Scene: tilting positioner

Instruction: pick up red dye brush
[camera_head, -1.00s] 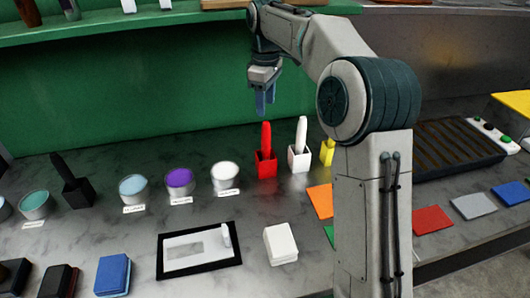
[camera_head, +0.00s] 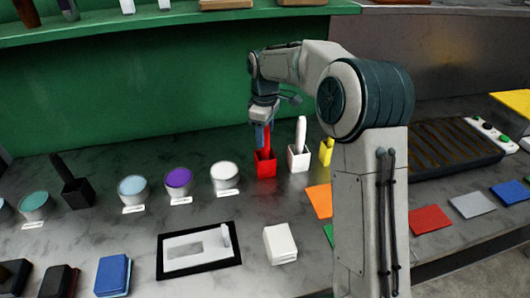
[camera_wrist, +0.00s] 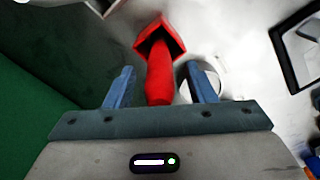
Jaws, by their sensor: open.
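The red dye brush (camera_wrist: 160,82) stands upright in a red square holder (camera_head: 265,168) on the grey marble counter, at the back below the green wall. My gripper (camera_head: 262,134) is right at the brush handle, above the holder. In the wrist view the red handle lies between the two blue fingers of my gripper (camera_wrist: 161,88), with a gap on each side. The fingers are open and hold nothing. The red holder also shows beyond the handle in the wrist view (camera_wrist: 158,38). The upper part of the brush is partly hidden by my gripper in the head view.
A white brush in a white holder (camera_head: 299,158) stands close on the right, with a yellow holder (camera_head: 326,152) beyond it. A bowl of white dye (camera_head: 226,176) and a purple one (camera_head: 179,181) stand to the left. A green shelf (camera_head: 180,22) is above.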

